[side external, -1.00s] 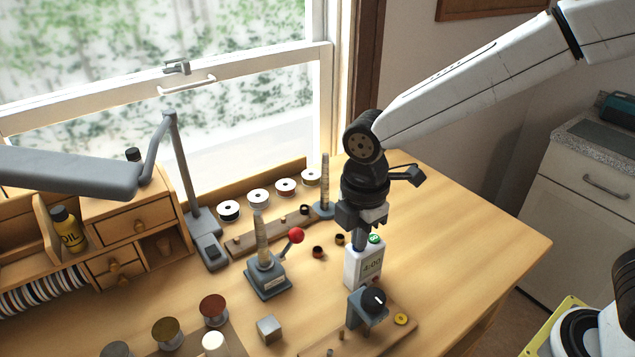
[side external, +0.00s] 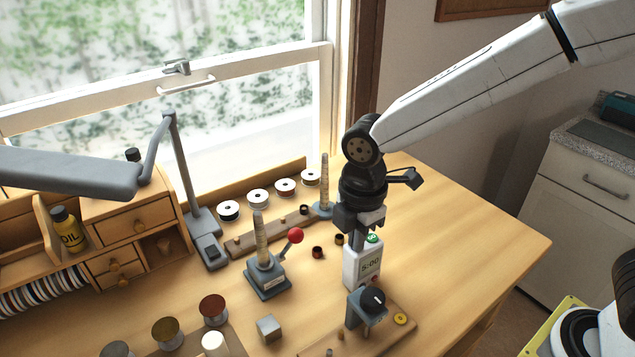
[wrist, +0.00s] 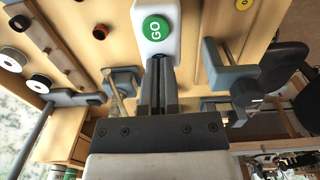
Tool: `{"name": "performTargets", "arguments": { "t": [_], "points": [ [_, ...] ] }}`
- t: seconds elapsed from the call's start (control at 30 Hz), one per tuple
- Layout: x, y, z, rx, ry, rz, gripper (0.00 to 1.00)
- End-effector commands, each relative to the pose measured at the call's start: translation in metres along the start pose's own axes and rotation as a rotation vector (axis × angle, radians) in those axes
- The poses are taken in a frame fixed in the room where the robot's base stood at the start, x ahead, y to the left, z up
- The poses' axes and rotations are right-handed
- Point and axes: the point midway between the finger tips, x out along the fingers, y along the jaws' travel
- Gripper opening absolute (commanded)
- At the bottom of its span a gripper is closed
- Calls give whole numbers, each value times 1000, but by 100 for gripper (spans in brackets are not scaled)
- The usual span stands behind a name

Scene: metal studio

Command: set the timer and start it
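The timer (side external: 362,265) is a white upright box on the wooden bench, with a display reading 5:00. Its green button (side external: 373,239) marked GO is on top and also shows in the wrist view (wrist: 156,28). My gripper (side external: 355,238) points down at the timer's top, beside the green button. In the wrist view my gripper (wrist: 158,64) has its two fingers together with nothing between them. A sliver of a dark blue button (wrist: 158,55) shows at the fingertips, which cover most of it. The tips look in contact with or just over it.
A grey device with a black knob (side external: 373,299) stands on a wooden board in front of the timer. A grey base with a red-ball lever (side external: 296,236) is to the left. Small dark rings (side external: 317,252) lie behind. The bench at right is clear.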

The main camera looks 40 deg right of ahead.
Motion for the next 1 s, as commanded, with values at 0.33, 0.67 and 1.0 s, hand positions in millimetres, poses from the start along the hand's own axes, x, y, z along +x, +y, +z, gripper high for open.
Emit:
{"name": "performTargets", "arguments": {
  "t": [0.33,0.67,1.0],
  "points": [
    [-33,0,0,0,2,5,0],
    [-92,2,-1,0,5,12,0],
    [-134,3,-1,0,4,10,0]
  ]
}}
